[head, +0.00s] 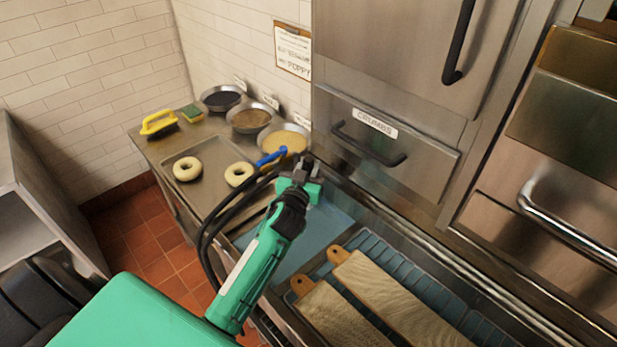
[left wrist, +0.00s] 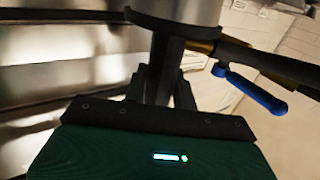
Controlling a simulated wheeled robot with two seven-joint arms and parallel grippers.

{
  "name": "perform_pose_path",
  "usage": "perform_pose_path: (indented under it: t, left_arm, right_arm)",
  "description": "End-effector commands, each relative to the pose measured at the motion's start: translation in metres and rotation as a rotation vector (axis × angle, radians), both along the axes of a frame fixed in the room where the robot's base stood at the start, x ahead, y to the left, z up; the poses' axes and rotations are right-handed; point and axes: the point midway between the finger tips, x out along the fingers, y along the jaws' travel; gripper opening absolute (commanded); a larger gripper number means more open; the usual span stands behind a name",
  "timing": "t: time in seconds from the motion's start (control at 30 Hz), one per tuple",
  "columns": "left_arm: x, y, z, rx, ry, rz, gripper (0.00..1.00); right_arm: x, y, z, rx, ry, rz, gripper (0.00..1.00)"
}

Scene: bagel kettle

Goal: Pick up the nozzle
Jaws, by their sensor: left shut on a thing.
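The nozzle shows in the head view by its blue lever (head: 271,157), just left of my left gripper (head: 306,166). In the left wrist view the blue lever (left wrist: 250,90) hangs beside a dark tube and a brass-coloured part. My left gripper's dark fingers (left wrist: 172,45) are shut on the nozzle, just under a grey metal cylinder (left wrist: 180,12). The gripper hides part of the nozzle in the head view. My right gripper is in neither view.
A counter tray (head: 206,203) carries two bagels (head: 187,169). Several topping bowls (head: 250,118), a green sponge (head: 192,113) and a yellow-handled brush (head: 159,123) stand behind. Wooden boards (head: 395,300) lie on a rack at the front right. Steel drawers (head: 385,148) rise close at the right.

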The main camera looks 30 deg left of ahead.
Motion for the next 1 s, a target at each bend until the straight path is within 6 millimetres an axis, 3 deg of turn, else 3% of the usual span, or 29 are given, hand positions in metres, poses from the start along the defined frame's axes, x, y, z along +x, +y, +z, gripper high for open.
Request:
perform_pose_path:
  t: [0.27,0.6,1.0]
  left_arm:
    - [0.0,0.001,0.013,0.002,-0.005,0.0,0.0]
    - [0.0,0.0,0.079,0.002,-0.006,-0.001,0.0]
    - [0.0,0.0,0.122,0.0,-0.001,0.0,0.0]
  right_arm:
    - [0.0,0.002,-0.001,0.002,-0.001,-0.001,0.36]
    - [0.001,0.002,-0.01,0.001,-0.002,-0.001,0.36]
    - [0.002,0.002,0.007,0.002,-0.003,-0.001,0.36]
